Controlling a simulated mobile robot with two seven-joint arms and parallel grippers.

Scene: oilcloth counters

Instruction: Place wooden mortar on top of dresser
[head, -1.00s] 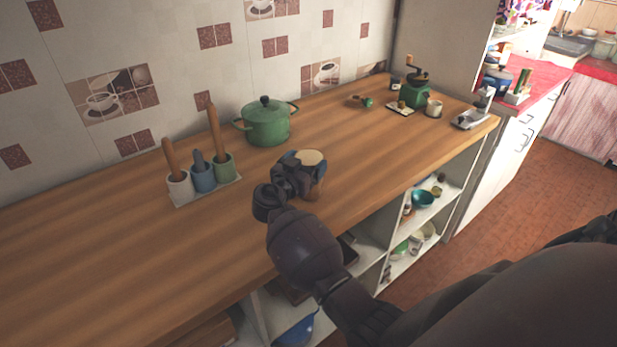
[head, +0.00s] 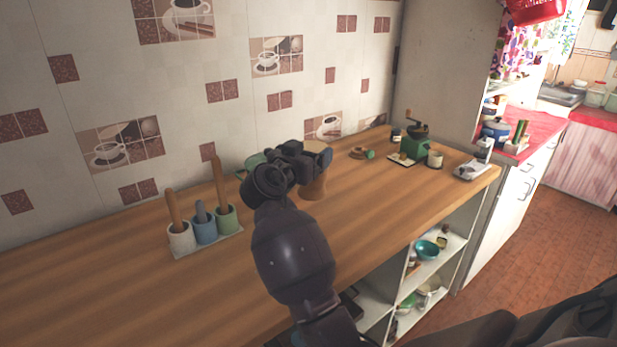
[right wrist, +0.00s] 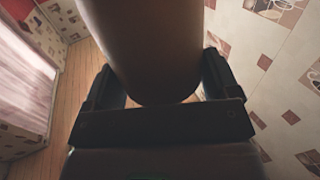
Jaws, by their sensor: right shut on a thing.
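The wooden mortar (head: 316,183) is a tan, cup-like piece above the wooden counter top (head: 400,200). My right gripper (head: 308,162) is shut on it. The gripper covers part of the mortar in the head view. In the right wrist view the mortar (right wrist: 145,45) is a large, shaded brown body between the two fingers (right wrist: 160,85). It appears lifted off the counter top. My left gripper is not in view. I cannot tell which piece of furniture is the dresser; the counter unit has open white shelves below.
White, blue and green cups with pestles stand on a small tray (head: 208,244) at left. A green pot (head: 250,163) is mostly hidden behind my gripper. A green grinder (head: 414,146), a small cup (head: 435,159) and a metal item (head: 474,169) stand far right. The front counter is clear.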

